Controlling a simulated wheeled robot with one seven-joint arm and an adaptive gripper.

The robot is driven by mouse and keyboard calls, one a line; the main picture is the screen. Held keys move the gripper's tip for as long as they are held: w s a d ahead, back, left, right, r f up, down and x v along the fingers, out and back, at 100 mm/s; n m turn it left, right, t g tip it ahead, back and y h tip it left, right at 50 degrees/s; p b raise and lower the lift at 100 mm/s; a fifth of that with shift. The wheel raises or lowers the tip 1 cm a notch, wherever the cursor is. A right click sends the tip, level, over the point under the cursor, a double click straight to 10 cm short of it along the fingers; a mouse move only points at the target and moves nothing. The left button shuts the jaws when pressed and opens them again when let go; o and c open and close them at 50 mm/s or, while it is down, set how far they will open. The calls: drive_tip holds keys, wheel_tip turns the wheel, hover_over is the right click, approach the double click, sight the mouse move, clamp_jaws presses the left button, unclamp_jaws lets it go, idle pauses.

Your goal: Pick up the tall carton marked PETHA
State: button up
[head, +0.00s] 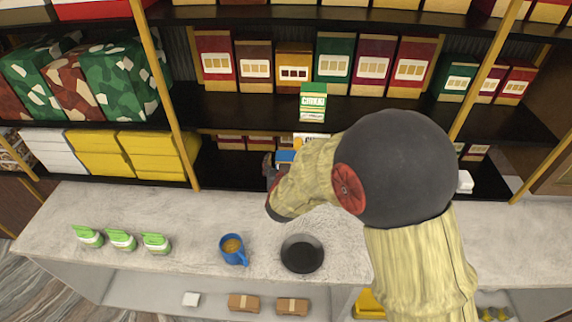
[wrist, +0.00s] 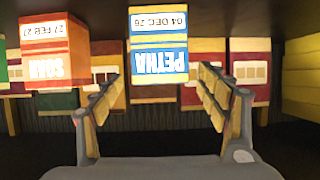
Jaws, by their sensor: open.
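The wrist view is upside down. The PETHA carton (wrist: 158,62) shows there, tall, with a blue name band, a white date label reading 04 DEC 26 and yellow-cream ends. It stands on the lower shelf. In the head view only a small blue part of it (head: 285,156) shows beside my arm, which hides the rest. My gripper (wrist: 160,85) is open and empty, its fingers on either side of the carton in the picture. I see no contact, and cannot tell how far ahead the carton is. In the head view my gripper (head: 269,170) is mostly hidden.
An orange SOAN carton (wrist: 52,62) stands close to the PETHA carton, left of it in the wrist view. Dark red boxes (wrist: 249,70) stand behind. A green-white carton (head: 313,103) is on the shelf above. A blue mug (head: 233,250) and black bowl (head: 302,254) sit on the counter (head: 190,215).

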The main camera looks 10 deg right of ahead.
sight(286, 158)
drive_tip(key=x, duration=0.3)
drive_tip(key=shift+w+f+p, duration=0.1)
drive_tip(key=shift+w+p, duration=0.15)
drive_tip(key=shift+p, duration=0.1)
drive_tip(key=shift+c, duration=0.7)
drive_tip(key=c, duration=1.3)
